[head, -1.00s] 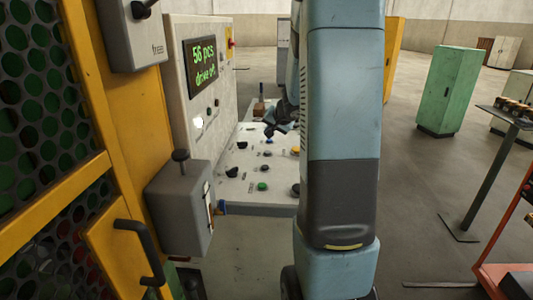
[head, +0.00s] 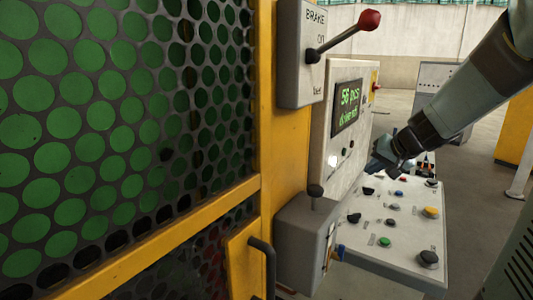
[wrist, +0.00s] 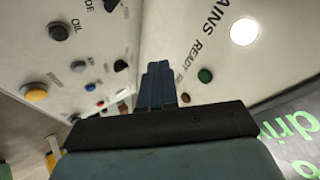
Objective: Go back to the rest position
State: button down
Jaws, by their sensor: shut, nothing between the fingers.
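My gripper (head: 378,166) is shut and empty in the head view, at the end of my arm that reaches in from the upper right. It hangs in front of the display panel and above the far left part of the sloped control desk (head: 375,236). In the wrist view the closed fingers (wrist: 157,86) point towards the line where the desk meets the upright panel. I cannot tell how far they are from either surface.
The upright panel has a green display (head: 347,107) reading "56 pcs". A brake box (head: 299,75) with a red-knobbed lever (head: 369,20) and a grey box (head: 301,245) stand out at the left. A yellow-framed mesh guard (head: 120,120) fills the left side.

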jog(key=s+a+r+n+g+h, duration=0.1)
jog(key=s+a+n, duration=0.1)
jog(key=s, duration=1)
jog(key=s+a+r+n+g+h, duration=0.1)
jog(key=s+a, duration=0.3)
jog(key=s, duration=0.7)
jog(key=shift+s+r+n+g+h, duration=0.35)
jog(key=shift+r+n+h, duration=0.15)
jog(key=shift+h, duration=0.2)
jog(key=shift+s, duration=0.1)
